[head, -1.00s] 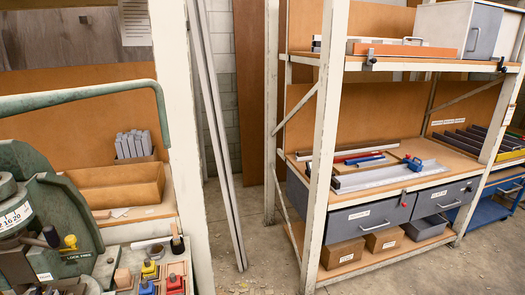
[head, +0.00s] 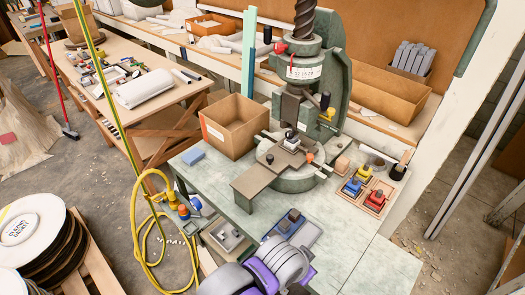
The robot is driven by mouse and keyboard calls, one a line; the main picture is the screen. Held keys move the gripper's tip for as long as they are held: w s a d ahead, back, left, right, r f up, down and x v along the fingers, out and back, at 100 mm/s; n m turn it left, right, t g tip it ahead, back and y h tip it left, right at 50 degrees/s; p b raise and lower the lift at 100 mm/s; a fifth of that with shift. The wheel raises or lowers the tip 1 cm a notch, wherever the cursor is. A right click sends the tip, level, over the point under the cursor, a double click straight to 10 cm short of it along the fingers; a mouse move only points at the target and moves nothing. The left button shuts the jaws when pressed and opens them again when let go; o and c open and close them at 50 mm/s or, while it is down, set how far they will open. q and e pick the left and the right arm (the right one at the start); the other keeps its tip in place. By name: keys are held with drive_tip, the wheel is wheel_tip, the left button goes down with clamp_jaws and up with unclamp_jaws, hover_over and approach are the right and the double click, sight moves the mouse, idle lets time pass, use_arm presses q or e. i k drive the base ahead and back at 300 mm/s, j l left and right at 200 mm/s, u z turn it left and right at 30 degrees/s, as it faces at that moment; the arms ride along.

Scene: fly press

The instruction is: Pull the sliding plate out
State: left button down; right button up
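The fly press (head: 340,90) stands on the green-grey bench, with its screw and ram above a round bed. The flat grey-brown sliding plate (head: 262,178) lies on the bed, its near end reaching out to the lower left over the bench top. A small block with a light top (head: 291,140) sits on the plate's far part, under the ram. A grey and purple arm part of mine shows at the bottom edge, well in front of the plate and apart from it.
An open cardboard box (head: 233,128) stands left of the press. Trays with blue and red pieces (head: 367,190) sit to the right. A yellow hose (head: 150,235) hangs left of the bench. The front right bench top is clear.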

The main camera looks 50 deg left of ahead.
sight(277, 159)
drive_tip(key=u, duration=1.45)
drive_tip(key=j, duration=0.35)
drive_tip(key=i+j+z, duration=0.1)
drive_tip(key=i+j, duration=0.6)
drive_tip(key=i, duration=0.3)
